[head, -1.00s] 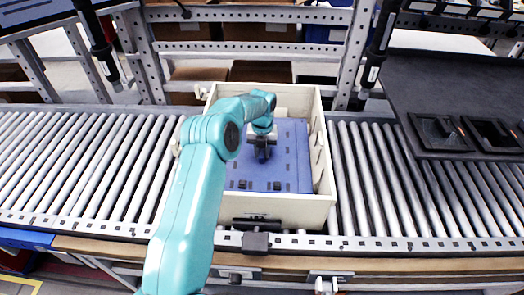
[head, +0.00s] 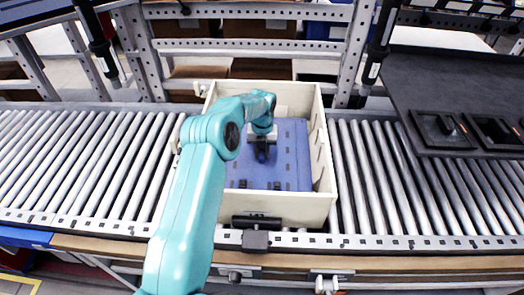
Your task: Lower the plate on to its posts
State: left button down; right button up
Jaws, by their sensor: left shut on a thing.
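The blue plate (head: 290,165) lies inside a cream open-topped crate (head: 290,210) on the roller conveyor. It looks roughly level and has rows of small dark slots. My right gripper is not in view.
Rollers (head: 85,165) run to the left and right of the crate. A grey metal frame (head: 250,47) stands behind it. Two tools hang down, one at the left (head: 98,45) and one at the right (head: 380,45). A black panel (head: 455,85) with recesses is at the right.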

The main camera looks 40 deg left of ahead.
pick_arm(q)
jog(key=shift+w+a+r, duration=0.1)
jog(key=shift+r, duration=0.1)
jog(key=c, duration=0.8)
grip_release()
jog(key=shift+f, duration=0.1)
notch_tip(320, 180, up, 17)
jog(key=shift+f, duration=0.2)
jog(key=shift+r, duration=0.1)
notch_tip(320, 180, up, 12)
jog(key=p, duration=1.3)
